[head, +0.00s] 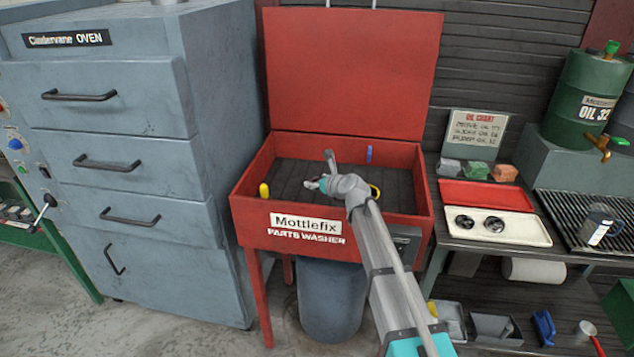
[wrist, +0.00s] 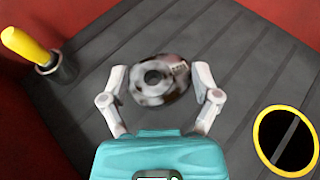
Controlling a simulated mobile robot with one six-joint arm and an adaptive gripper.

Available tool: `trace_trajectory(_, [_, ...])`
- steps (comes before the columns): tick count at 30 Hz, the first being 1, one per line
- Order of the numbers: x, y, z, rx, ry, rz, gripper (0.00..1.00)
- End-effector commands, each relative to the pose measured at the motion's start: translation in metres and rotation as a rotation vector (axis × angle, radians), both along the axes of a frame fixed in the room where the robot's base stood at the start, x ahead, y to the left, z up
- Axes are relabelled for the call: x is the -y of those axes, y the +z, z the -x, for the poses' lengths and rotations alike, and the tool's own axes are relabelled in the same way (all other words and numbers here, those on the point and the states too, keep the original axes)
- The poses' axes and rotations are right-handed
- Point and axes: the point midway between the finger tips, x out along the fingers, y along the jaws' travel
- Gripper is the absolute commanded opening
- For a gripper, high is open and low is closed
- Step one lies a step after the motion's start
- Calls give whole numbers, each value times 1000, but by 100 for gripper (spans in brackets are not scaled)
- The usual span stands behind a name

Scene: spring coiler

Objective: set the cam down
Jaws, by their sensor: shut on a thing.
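The cam (wrist: 172,76) is a round, mottled grey and dark metal piece with a dark hole, seen in the wrist view. My gripper (wrist: 162,86) is shut on it, one finger at each side. In the head view my gripper (head: 316,184) is inside the red parts washer (head: 333,237), over its dark ribbed floor. The cam is too small and covered to make out in the head view. How far it is above the floor, or whether it touches, I cannot tell.
A yellow-handled brush (wrist: 30,50) stands in a holder at the washer's left. A yellow-rimmed dark round opening (wrist: 257,140) lies to the right. The red lid (head: 350,70) is up. A cream tray (head: 519,228) with two dark round parts sits on the right bench.

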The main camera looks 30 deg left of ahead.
Motion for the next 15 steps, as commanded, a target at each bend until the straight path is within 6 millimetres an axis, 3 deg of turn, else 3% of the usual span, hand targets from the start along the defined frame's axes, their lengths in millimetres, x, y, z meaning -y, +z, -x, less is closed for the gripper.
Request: trace_trajectory(15, [0,-12,0,0,0,0,21])
